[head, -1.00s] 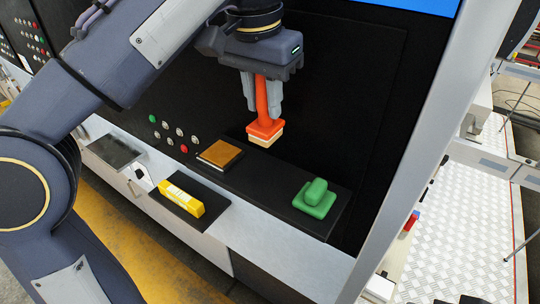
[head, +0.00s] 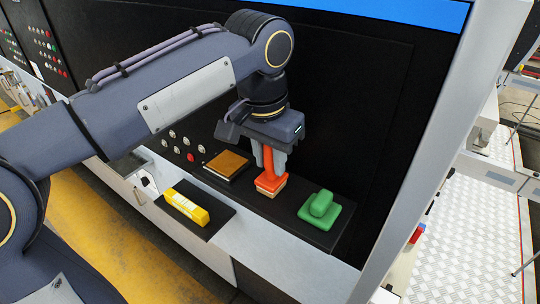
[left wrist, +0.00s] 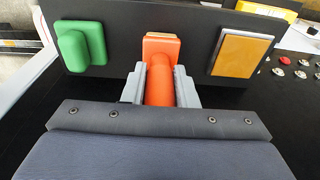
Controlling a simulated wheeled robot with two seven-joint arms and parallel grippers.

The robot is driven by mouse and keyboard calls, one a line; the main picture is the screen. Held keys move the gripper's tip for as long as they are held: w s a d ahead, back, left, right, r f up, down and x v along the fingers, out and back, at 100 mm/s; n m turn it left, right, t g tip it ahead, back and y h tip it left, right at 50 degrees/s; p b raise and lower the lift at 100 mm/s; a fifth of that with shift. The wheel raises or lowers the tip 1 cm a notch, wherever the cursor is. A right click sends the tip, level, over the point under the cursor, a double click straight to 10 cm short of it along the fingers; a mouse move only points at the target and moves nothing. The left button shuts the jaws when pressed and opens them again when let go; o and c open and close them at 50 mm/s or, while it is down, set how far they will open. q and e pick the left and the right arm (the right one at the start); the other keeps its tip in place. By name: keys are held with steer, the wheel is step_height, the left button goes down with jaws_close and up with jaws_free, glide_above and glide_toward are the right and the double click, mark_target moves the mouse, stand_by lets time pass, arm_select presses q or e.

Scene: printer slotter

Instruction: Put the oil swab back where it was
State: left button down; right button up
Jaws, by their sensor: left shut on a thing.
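The oil swab (head: 270,182) has an orange handle and orange head with a pale pad underneath. My left gripper (head: 272,160) is shut on its handle and holds it upright, fingers pointing down. The swab is at the black shelf (head: 290,221), between the brown-topped square pad and the green block. I cannot tell whether its pad touches the shelf. In the left wrist view the orange handle (left wrist: 159,88) stands between the two grey fingers, with the head beyond them. My right gripper is not in view.
The brown-topped pad (head: 228,164) lies left of the swab and the green block (head: 320,207) right of it. A yellow box (head: 187,207) lies on a lower black plate (head: 222,213). The dark machine wall stands close behind the shelf.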

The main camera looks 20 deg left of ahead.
mark_target(267, 182)
arm_select(q)
steer(key=c, duration=1.1)
jaws_free()
steer(key=shift+f, duration=0.1)
steer(key=shift+c, duration=0.2)
step_height(267, 182, up, 8)
steer(key=shift+s+a, duration=0.2)
steer(key=shift+s, duration=0.25)
steer(key=shift+f, duration=0.15)
